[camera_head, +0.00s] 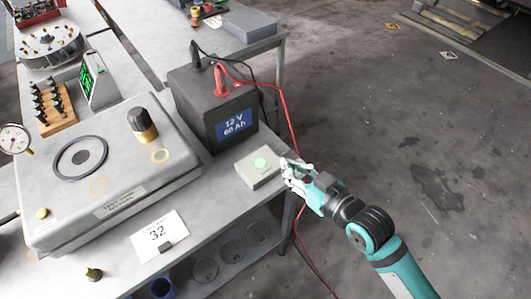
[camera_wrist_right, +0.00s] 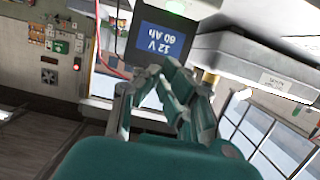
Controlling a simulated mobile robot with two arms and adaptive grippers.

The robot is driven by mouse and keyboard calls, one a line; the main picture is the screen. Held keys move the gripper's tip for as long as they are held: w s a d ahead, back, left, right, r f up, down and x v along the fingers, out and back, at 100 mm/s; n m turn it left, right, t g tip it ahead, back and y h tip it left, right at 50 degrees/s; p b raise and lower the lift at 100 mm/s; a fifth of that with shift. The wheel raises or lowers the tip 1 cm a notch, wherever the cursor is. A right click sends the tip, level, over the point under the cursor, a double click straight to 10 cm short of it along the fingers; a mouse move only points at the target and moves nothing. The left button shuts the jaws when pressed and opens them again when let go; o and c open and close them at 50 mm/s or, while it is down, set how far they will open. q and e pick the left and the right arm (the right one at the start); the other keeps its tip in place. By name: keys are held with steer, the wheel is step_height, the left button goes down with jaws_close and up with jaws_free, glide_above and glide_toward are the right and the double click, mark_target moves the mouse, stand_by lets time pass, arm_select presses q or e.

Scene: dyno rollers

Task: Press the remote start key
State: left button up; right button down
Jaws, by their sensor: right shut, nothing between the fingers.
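The remote start key is a pale green round button (camera_head: 262,163) on a small light grey box (camera_head: 258,174) at the table's right edge, in front of the battery. My right gripper (camera_head: 289,166) is shut and empty, with its tips close to the right side of the box in the head view. I cannot tell whether they touch it. In the right wrist view the gripper (camera_wrist_right: 158,72) points toward the battery, and a bit of green shows near the top (camera_wrist_right: 178,6). My left gripper is not in view.
A dark battery (camera_head: 215,105) marked 12 V 60 Ah stands behind the box, with a red cable (camera_head: 285,105) running down past my right gripper. A large grey dyno unit (camera_head: 110,180) fills the table's left. A card marked 32 (camera_head: 160,235) lies in front. Open floor is at right.

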steer(key=p, duration=0.2)
glide_above(265, 166)
step_height(265, 166, down, 2)
steer(key=shift+s+d+f, duration=0.1)
step_height(265, 166, down, 4)
steer(key=shift+r, duration=0.25)
steer(key=shift+f, duration=0.35)
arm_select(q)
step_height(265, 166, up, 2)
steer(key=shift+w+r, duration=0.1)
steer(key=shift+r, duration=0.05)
arm_select(e)
steer(key=shift+f, duration=0.15)
